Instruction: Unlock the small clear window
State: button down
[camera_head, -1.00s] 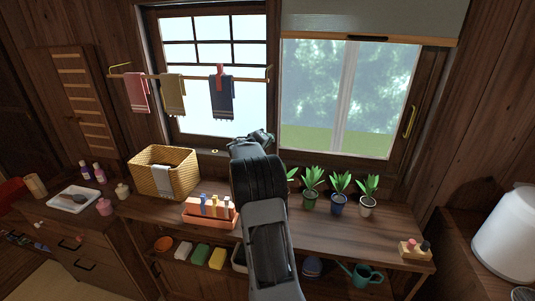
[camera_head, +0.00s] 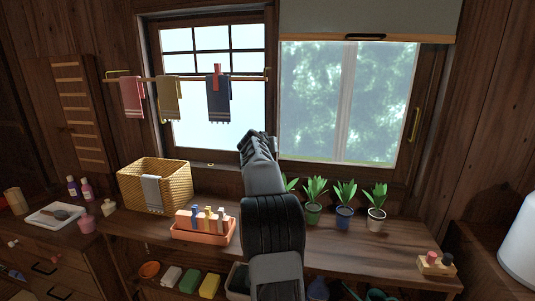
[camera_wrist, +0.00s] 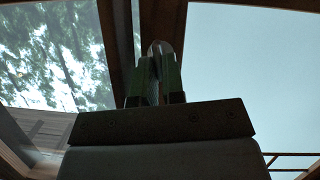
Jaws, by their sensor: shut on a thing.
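The small clear window (camera_head: 190,132) is the left one, with dark bars across its upper part and a brown wooden frame. My gripper (camera_head: 256,141) is in front of the post between the two windows, near the lower right corner of this window. In the wrist view my gripper (camera_wrist: 155,68) points up along the wooden post. It is shut on a narrow, pale, rounded piece (camera_wrist: 158,47), perhaps the window's latch. Its lower part is hidden between the fingers. In the head view my own arm hides this piece.
A rail with towels (camera_head: 219,99) hangs across the clear window. A larger window (camera_head: 320,105) with a blind (camera_head: 370,18) is to the right. On the counter (camera_head: 130,222) stand a wicker basket (camera_head: 178,190), an orange tray (camera_head: 203,237) and potted plants (camera_head: 345,215), close to my arm.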

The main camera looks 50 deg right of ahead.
jog(key=shift+s+d+f+m+t+y+b, duration=0.1)
jog(key=shift+f+m+t+y+b, duration=0.1)
jog(key=shift+m+t+y+b, duration=0.4)
dwell(0.4)
jog(key=c, duration=1.2)
grip_release()
jog(key=shift+c, duration=0.2)
jog(key=shift+r, duration=0.1)
jog(key=shift+r+h, duration=0.1)
jog(key=shift+h, duration=0.2)
jog(key=shift+b+v, duration=1.6)
jog(key=shift+v, duration=2.35)
